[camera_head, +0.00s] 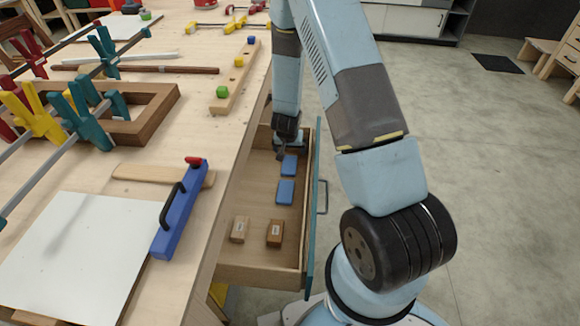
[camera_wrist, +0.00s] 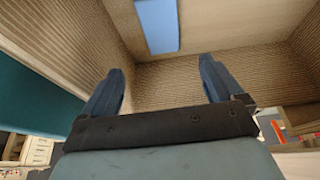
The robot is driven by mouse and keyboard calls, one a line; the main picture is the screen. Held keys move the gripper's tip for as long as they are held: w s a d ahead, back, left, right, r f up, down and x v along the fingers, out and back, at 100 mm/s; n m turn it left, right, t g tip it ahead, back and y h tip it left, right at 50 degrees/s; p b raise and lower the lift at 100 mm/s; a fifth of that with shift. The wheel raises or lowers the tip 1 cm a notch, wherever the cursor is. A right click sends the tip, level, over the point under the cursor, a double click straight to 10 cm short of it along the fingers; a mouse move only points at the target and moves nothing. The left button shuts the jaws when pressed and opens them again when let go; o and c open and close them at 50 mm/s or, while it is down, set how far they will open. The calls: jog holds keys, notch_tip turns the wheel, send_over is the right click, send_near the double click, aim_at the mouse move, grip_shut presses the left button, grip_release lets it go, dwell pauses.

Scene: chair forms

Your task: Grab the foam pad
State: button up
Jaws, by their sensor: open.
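Two flat blue pads lie in an open wooden drawer (camera_head: 257,271): a far one (camera_head: 289,165) and a nearer one (camera_head: 285,191). They look alike, and I cannot tell which is the foam pad. My gripper (camera_head: 281,153) reaches down into the far part of the drawer, close to the far blue pad. In the wrist view my gripper (camera_wrist: 163,66) is open, with nothing between its fingers. One blue pad (camera_wrist: 158,25) lies beyond the fingertips there, apart from them.
Two small labelled blocks, one tan (camera_head: 240,230) and one brown (camera_head: 274,233), lie in the drawer's near end. The drawer's teal front (camera_head: 313,215) is on the right.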

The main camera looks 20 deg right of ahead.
send_over(290, 162)
jog(key=s, duration=0.2)
jog(key=f, duration=0.5)
jog(key=shift+s+a+f, duration=0.15)
jog(key=shift+a+f, duration=0.15)
jog(key=shift+a+x, duration=0.15)
jog(key=shift+x, duration=1.1)
jog(key=shift+a+x, duration=0.15)
jog(key=shift+x, duration=1.1)
jog(key=shift+f, duration=0.1)
jog(key=shift+s, duration=0.1)
jog(key=c, duration=1.1)
